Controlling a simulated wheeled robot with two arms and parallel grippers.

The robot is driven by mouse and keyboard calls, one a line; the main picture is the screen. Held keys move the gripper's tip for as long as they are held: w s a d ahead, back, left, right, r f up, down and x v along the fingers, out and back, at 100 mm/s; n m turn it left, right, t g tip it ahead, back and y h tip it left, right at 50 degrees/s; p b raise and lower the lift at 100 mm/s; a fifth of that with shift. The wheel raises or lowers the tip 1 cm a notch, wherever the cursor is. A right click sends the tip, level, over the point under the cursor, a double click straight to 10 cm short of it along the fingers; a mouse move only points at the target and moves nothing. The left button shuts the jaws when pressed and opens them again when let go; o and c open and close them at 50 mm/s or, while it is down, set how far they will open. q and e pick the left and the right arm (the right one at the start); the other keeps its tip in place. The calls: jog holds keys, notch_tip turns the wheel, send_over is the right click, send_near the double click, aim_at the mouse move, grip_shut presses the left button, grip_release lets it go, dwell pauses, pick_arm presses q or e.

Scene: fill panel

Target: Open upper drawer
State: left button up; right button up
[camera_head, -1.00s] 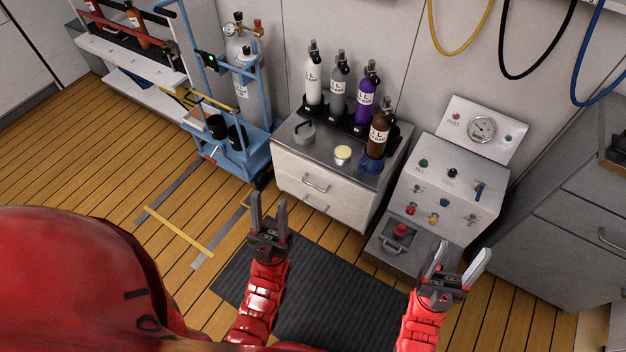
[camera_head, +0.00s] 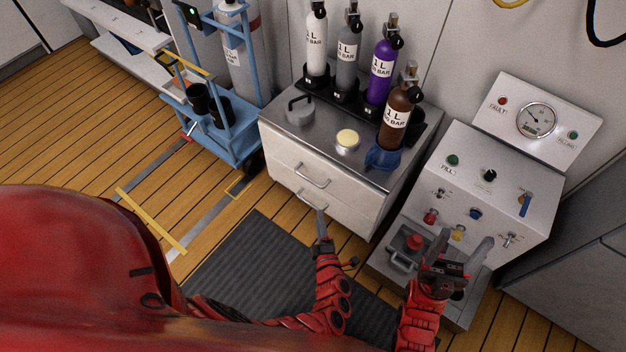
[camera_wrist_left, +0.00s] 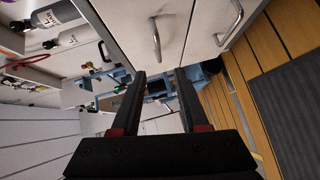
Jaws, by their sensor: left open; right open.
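A white cabinet with a grey top (camera_head: 272,118) has two drawers in its front. The upper drawer (camera_head: 285,160) looks closed, with a metal bar handle (camera_head: 312,176); the handle also shows in the left wrist view (camera_wrist_left: 156,42). The lower drawer's handle (camera_wrist_left: 231,22) is to its right there. My left gripper (camera_head: 321,222) is in front of the drawers, seen edge-on in the head view, below the upper handle. In the wrist view its fingers (camera_wrist_left: 160,80) are apart, with nothing between them. My right gripper (camera_head: 450,246) is open and empty before the control panel.
A control panel with a gauge (camera_head: 537,120) stands to the right. A blue cart (camera_head: 228,145) is at left. A dark mat (camera_head: 250,262) covers the floor in front.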

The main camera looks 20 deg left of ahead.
aim_at(311, 180)
pick_arm(q)
jog(key=b+x, duration=0.5)
jog(key=x, duration=1.1)
jog(key=shift+w+a+r, duration=0.1)
jog(key=shift+w+a, duration=0.05)
jog(key=shift+w, duration=0.1)
grip_shut()
dwell(0.6)
